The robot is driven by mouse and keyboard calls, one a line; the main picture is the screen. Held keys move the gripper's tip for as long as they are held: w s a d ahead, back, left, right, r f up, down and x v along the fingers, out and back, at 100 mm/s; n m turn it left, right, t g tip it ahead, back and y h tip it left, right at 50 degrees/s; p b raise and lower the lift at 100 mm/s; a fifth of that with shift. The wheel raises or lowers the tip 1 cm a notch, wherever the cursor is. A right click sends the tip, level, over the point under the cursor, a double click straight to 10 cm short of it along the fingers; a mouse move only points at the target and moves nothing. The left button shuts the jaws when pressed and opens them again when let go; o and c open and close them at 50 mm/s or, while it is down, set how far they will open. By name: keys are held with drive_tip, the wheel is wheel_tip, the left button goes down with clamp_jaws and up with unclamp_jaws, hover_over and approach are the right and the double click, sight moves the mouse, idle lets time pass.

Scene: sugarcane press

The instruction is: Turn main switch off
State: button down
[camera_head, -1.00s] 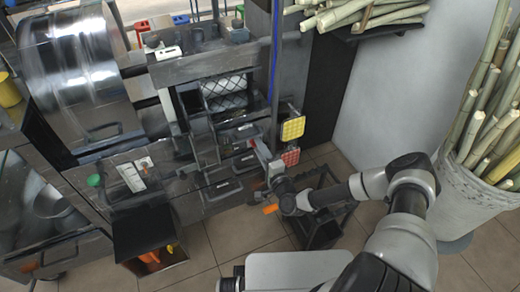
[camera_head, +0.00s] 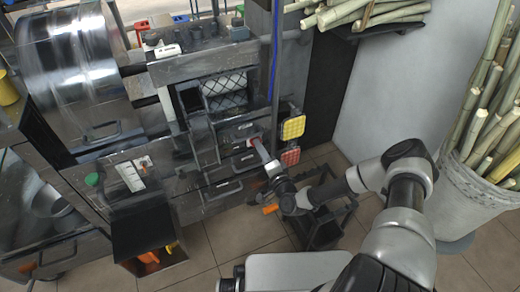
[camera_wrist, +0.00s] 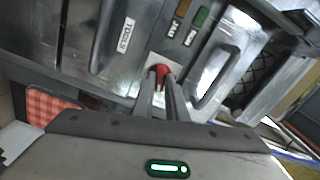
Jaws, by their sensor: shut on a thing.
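The main switch is a red knob (camera_wrist: 161,71) on a pale square plate on the dark metal front of the press. In the wrist view my gripper (camera_wrist: 163,82) has its two long fingers close together, with the tips at the red knob and shut on it. In the head view my gripper (camera_head: 256,147) reaches from the right to the press front, and a bit of red (camera_head: 251,142) shows at its tips. The fingers hide part of the knob, and its turn angle cannot be told.
A drawer front labelled TOOLS (camera_wrist: 124,36) with a long handle lies beside the knob. Yellow (camera_head: 292,128) and red (camera_head: 290,157) pads hang just right of my gripper. A white bin of cane (camera_head: 478,195) stands at the right. A dark open rack (camera_head: 322,235) stands below my arm.

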drive_tip(key=n, duration=0.3)
drive_tip(key=shift+n+b, duration=0.4)
drive_tip(key=n, duration=0.3)
drive_tip(key=shift+n+b, duration=0.3)
drive_tip(key=n, duration=0.3)
drive_tip(key=shift+f+n+b, duration=0.1)
drive_tip(key=shift+n+b, duration=0.5)
drive_tip(key=shift+n, duration=1.5)
drive_tip(key=c, duration=1.8)
unclamp_jaws()
drive_tip(key=shift+o, duration=0.2)
drive_tip(key=shift+s, duration=0.1)
drive_tip(key=p+v, duration=0.2)
drive_tip(key=v, duration=1.5)
drive_tip(key=shift+s+p, duration=0.15)
drive_tip(key=shift+p, duration=0.2)
